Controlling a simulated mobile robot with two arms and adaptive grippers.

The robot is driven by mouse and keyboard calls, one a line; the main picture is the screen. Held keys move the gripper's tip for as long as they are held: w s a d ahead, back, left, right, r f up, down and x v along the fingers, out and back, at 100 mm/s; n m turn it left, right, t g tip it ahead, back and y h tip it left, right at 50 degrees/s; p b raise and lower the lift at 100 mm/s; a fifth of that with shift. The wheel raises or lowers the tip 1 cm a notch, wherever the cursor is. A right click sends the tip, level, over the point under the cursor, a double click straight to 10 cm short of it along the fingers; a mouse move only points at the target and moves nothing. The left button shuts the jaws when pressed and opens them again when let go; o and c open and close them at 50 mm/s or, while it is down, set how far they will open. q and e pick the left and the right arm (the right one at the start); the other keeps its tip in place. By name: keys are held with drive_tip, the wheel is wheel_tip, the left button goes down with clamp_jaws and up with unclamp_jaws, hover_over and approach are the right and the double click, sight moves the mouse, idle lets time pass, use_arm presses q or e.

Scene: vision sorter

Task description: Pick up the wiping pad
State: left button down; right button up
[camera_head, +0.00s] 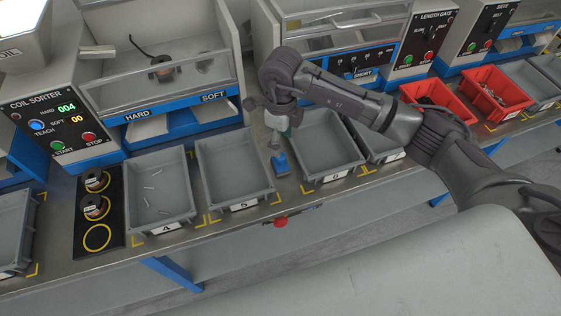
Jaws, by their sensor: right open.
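A small blue item, which looks like the wiping pad (281,163), lies on the bench in the gap between the grey bins marked 5 and 6. My right gripper (276,143) points down just above and behind it, with its fingers open. The fingers are small in this view, and I cannot tell whether they touch the pad or its upper part. My left gripper is not in view.
Grey bin 5 (212,150) stands close on the left and bin 6 (352,168) close on the right. A red button (281,222) is on the bench's front edge. The coil sorter (60,115) and red bins (495,93) are farther away.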

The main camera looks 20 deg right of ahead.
sight(281, 156)
wheel_tip(281, 156, down, 3)
drive_tip(key=shift+r, duration=0.15)
wheel_tip(281, 156, down, 5)
drive_tip(key=shift+a+f+p, duration=0.1)
drive_tip(key=shift+p, duration=0.55)
clamp_jaws()
wheel_tip(281, 156, up, 4)
drive_tip(key=shift+w+r+b, duration=0.1)
drive_tip(key=shift+b, duration=0.35)
drive_tip(key=s+r+b, duration=0.1)
drive_tip(key=s+r, duration=0.6)
drive_tip(key=s, duration=0.5)
drive_tip(key=shift+w, duration=0.1)
